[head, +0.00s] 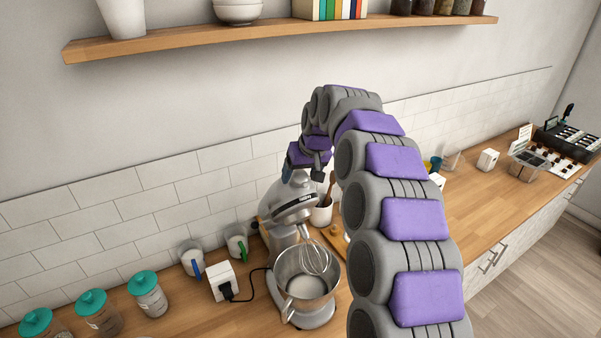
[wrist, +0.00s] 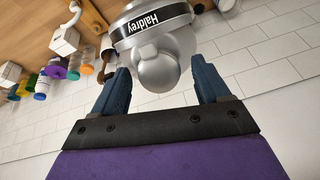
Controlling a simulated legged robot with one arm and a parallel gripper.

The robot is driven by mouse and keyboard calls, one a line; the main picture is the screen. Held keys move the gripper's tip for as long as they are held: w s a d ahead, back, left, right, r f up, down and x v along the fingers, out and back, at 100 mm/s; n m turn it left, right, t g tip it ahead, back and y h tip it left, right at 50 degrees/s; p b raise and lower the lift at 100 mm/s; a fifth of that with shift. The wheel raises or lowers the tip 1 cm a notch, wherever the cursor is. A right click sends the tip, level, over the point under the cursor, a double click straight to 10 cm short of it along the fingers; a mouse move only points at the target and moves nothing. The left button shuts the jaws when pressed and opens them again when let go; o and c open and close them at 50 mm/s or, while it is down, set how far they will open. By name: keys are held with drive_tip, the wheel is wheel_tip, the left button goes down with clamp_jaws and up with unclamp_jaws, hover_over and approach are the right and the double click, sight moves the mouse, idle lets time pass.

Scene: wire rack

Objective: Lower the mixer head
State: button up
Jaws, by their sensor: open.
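The silver stand mixer stands on the wooden counter against the tiled wall. Its mixer head (head: 294,204) is tilted up, with a wire whisk (head: 316,258) hanging from it over the metal bowl (head: 292,287). My gripper (head: 303,173) is just above the raised end of the mixer head. In the wrist view my gripper (wrist: 162,76) is open, and its two dark blue fingers stand on either side of the rounded silver end of the mixer head (wrist: 160,66). I cannot tell whether either finger touches it.
Jars with teal lids (head: 146,293) and a white box with a plugged cord (head: 224,281) stand left of the mixer. A utensil crock (head: 322,215) is close behind it. A wooden shelf (head: 200,37) runs above. The counter (head: 480,200) is mostly clear to the right.

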drive_tip(key=shift+f, duration=0.2)
clamp_jaws()
idle(0.6)
